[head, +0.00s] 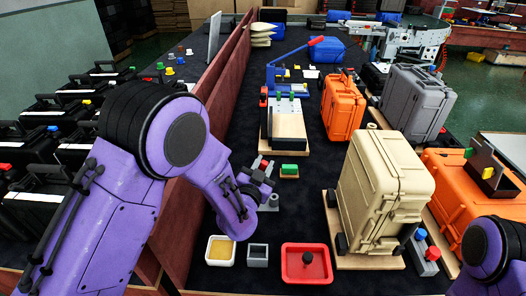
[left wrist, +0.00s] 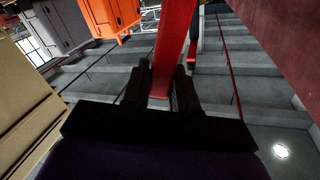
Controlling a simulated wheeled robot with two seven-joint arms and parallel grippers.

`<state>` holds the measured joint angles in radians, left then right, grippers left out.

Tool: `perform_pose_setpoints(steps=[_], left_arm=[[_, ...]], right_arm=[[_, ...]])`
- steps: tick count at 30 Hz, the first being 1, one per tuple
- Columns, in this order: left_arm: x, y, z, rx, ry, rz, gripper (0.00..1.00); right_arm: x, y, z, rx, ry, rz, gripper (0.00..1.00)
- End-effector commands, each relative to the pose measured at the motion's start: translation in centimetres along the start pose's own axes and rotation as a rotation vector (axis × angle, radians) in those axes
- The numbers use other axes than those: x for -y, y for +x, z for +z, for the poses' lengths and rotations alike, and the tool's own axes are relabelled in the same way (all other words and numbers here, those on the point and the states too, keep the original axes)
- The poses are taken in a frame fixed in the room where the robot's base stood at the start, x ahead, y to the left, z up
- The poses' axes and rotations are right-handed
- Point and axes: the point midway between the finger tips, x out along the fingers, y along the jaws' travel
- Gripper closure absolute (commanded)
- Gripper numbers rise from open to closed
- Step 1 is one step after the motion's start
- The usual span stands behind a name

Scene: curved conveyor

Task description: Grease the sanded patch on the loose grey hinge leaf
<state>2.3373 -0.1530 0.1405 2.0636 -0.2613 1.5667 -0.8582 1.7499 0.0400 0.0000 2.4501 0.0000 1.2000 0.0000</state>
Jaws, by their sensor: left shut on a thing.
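My left gripper (head: 262,178) is over the middle of the dark bench, just left of a small green block. It is shut on a red bar (left wrist: 172,55), which stands out from between the dark fingers in the left wrist view; only a bit of red shows at the gripper in the head view. A small grey piece (head: 271,203) lies close beside my left wrist; I cannot tell whether it is the hinge leaf. No sanded patch can be made out. A white dish (head: 210,257) with yellow filling, perhaps grease, stands at the front. My right gripper is out of frame.
A tan case (head: 380,190) on a wooden board is to the right. A blue clamp press (head: 283,78) stands behind. A dark red wall (head: 226,75) borders the left.

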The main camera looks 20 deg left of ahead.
Motion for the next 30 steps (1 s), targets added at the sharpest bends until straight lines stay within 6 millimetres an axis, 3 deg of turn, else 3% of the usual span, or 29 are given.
perform_pose_setpoints(steps=[10, 30], left_arm=[[0.5, 0.2, -3.2, -0.005, -0.001, 0.01, 1.0], [0.5, 0.2, -3.3, -0.004, -0.001, 0.01, 1.0]], right_arm=[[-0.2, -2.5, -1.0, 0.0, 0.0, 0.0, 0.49], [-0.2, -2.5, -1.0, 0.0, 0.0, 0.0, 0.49]])
